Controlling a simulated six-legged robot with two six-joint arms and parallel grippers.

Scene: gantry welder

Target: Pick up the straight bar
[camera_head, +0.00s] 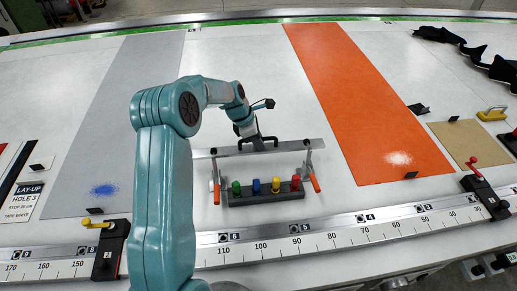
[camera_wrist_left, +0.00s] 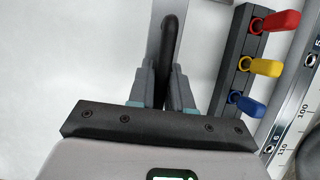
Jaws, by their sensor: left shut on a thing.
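The straight bar (camera_head: 300,146) is a long, thin grey metal strip lying left to right in the head view, with a black handle at its middle. My left gripper (camera_head: 258,145) reaches down onto this handle from above and is shut on it. In the left wrist view the black handle (camera_wrist_left: 170,45) runs between the two closed grey fingers, and a strip of the bar (camera_wrist_left: 153,35) shows beside it. The fingers hide part of the handle. I cannot tell whether the bar touches the table. My right gripper is in neither view.
A black rack (camera_head: 266,198) with green, blue, yellow and red knobs stands just in front of the bar. Orange-handled clamps (camera_head: 314,183) stand at its sides. A ruled rail (camera_head: 340,236) crosses the front. Grey (camera_head: 105,130) and orange (camera_head: 365,110) sheets lie either side.

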